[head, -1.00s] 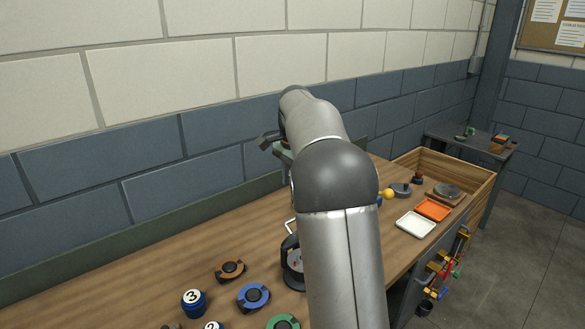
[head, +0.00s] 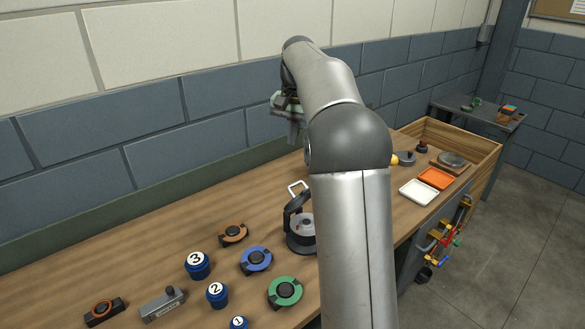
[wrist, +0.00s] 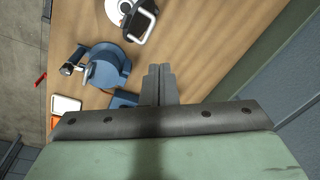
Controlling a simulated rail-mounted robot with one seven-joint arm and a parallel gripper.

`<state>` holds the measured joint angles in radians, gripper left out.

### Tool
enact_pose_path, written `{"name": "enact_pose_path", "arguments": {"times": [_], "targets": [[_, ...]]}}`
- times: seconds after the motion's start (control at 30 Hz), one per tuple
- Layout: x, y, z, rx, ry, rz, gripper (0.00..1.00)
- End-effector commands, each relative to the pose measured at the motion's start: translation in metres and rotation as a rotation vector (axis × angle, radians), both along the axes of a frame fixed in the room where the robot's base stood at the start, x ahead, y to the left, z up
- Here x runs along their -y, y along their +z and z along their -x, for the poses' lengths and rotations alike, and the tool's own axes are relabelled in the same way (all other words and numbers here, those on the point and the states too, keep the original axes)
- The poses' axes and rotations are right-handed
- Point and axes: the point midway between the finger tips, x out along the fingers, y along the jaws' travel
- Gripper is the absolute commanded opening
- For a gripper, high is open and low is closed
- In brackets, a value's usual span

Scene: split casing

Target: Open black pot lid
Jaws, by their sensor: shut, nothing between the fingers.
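The black pot (head: 299,243) stands on the wooden bench in the head view, partly hidden behind my arm. Its round grey top shows, and a black part with a white loop handle (head: 297,187) rises at its back left. The pot also shows at the top of the wrist view (wrist: 122,10), cut off by the edge, with the white loop (wrist: 146,22) beside it. I cannot tell for sure how the lid sits. My gripper (head: 293,138) is in the air beyond the pot, near the wall. In the wrist view its fingers (wrist: 158,70) are together and empty, apart from the pot.
A blue vise-like device (wrist: 105,68) lies near my fingers in the wrist view. Blue, green and orange-brown round knobs (head: 256,261) and numbered blue cylinders (head: 197,264) stand at the front left. White (head: 418,192) and orange trays (head: 435,178) lie at the right. The wall is close behind.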

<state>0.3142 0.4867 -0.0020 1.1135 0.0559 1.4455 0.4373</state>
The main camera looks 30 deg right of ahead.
Motion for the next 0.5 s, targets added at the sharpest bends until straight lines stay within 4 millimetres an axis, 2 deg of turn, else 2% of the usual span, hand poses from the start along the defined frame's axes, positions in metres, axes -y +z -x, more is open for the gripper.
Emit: {"name": "enact_pose_path", "arguments": {"times": [0.03,0.23,0.33,0.5], "targets": [[0.001,-0.016,-0.004,0.019,0.149,0.012,0.00],[-0.001,-0.038,-0.020,0.092,0.699,0.087,0.00],[-0.002,-0.042,-0.025,0.116,0.864,0.116,0.00],[-0.004,-0.048,-0.029,0.129,0.965,0.135,0.00]]}}
